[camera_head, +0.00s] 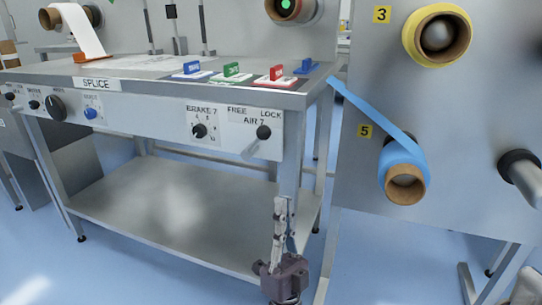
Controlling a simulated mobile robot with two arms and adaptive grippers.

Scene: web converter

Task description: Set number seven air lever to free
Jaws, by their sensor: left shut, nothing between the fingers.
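The AIR 7 lever (263,132) is on the front panel of the splice table, at its right end. It has a black ball knob and a short grey arm that slants from lower left to upper right. The knob sits under the word LOCK, and the word FREE is printed to its left. My left gripper (282,202) points up in front of the table's right leg, below the lever in the picture. Its fingers are together and empty, apart from the lever. My right gripper is not in view.
The BRAKE 7 dial (199,131) is left of the lever.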

